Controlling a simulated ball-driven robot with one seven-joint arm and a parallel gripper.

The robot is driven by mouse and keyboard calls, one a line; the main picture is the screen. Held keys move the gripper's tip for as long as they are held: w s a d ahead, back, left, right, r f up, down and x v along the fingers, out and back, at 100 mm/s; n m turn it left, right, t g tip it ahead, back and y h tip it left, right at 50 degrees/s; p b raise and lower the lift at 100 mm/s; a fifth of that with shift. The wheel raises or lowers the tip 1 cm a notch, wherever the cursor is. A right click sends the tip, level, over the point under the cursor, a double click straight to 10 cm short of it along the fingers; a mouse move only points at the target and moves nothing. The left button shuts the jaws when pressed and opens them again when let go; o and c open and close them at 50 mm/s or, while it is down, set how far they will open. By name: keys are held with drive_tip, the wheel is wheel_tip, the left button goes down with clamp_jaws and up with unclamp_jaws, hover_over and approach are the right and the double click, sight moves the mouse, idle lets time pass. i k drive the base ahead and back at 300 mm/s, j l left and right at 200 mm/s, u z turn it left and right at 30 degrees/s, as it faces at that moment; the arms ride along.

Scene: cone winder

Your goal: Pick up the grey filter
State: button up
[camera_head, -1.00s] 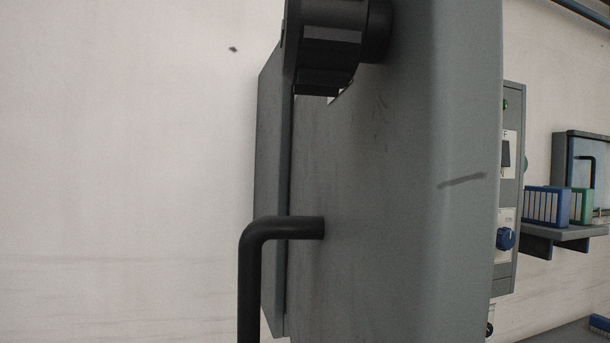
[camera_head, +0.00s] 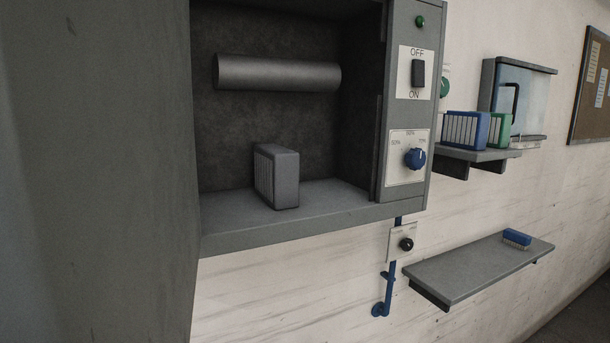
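The grey filter (camera_head: 277,177) is a small block with a ribbed left face. It stands upright on the floor of an open grey cabinet (camera_head: 268,237), left of the middle of the picture. A grey horizontal cylinder (camera_head: 278,73) is fixed above and behind it. Nothing hides the filter. My gripper does not show in the picture.
The opened grey door (camera_head: 95,170) fills the left side. Right of the opening is a panel with an OFF/ON switch (camera_head: 418,73) and a blue knob (camera_head: 415,158). A blue filter (camera_head: 465,129) and a green filter (camera_head: 498,129) stand on a small shelf. A lower shelf (camera_head: 470,270) holds a blue brush-like block (camera_head: 517,238).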

sight(277, 168)
drive_tip(key=i+l+u, duration=0.2)
drive_tip(key=l+u, duration=0.25)
drive_tip(key=l, duration=0.2)
drive_tip(key=i+l+u, duration=0.3)
drive_tip(key=l, duration=0.3)
drive_tip(key=i+l+u, duration=0.3)
drive_tip(key=l, duration=0.4)
drive_tip(key=i+l+u, duration=0.15)
drive_tip(key=l, duration=0.2)
drive_tip(key=i+l+u, duration=0.15)
drive_tip(key=l, duration=0.25)
drive_tip(key=i+l, duration=0.2)
drive_tip(key=i, duration=0.25)
